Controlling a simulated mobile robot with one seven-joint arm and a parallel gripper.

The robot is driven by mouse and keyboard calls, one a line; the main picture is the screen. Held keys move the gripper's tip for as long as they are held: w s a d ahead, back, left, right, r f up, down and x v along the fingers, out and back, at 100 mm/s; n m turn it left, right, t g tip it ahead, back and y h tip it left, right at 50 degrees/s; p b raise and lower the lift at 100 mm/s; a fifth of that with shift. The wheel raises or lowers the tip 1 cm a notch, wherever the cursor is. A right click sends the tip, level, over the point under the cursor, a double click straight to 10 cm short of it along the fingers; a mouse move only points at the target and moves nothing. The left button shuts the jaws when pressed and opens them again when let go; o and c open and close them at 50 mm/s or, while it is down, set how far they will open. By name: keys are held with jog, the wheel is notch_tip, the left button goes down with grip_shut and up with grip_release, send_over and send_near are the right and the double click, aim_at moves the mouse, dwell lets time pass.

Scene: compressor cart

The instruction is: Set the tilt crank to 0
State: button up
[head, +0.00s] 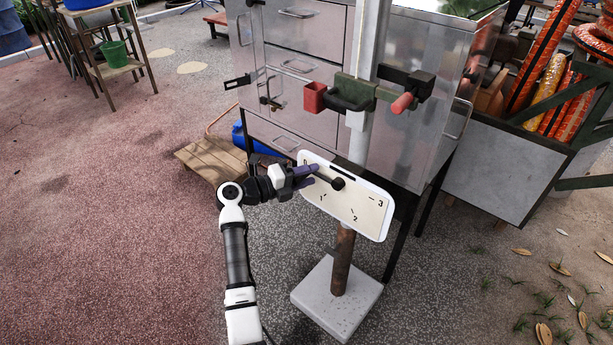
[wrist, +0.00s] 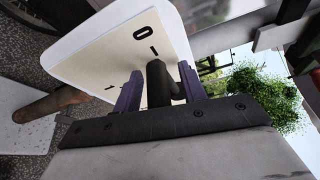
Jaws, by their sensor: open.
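The tilt crank (head: 338,184) is dark, with its hub at the middle of a pale dial plate (head: 372,208) on a rusty post. My gripper (head: 308,175) has purple fingers and is at the plate's left side. In the wrist view my gripper (wrist: 160,75) is open, one finger on each side of the crank's dark handle (wrist: 157,85). The 0 and its tick on the plate (wrist: 100,62) lie just beyond the handle. Finger contact cannot be told.
A metal drawer cabinet (head: 300,85) stands close behind the plate. A green and red vise-like fixture (head: 350,92) sits above it. The post stands on a concrete block (head: 337,300). A wooden pallet (head: 212,157) lies left behind my arm.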

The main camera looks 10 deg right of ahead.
jog(key=b+v, duration=0.2)
jog(key=v, duration=1.1)
jog(key=shift+a, duration=0.35)
jog(key=shift+s, duration=0.1)
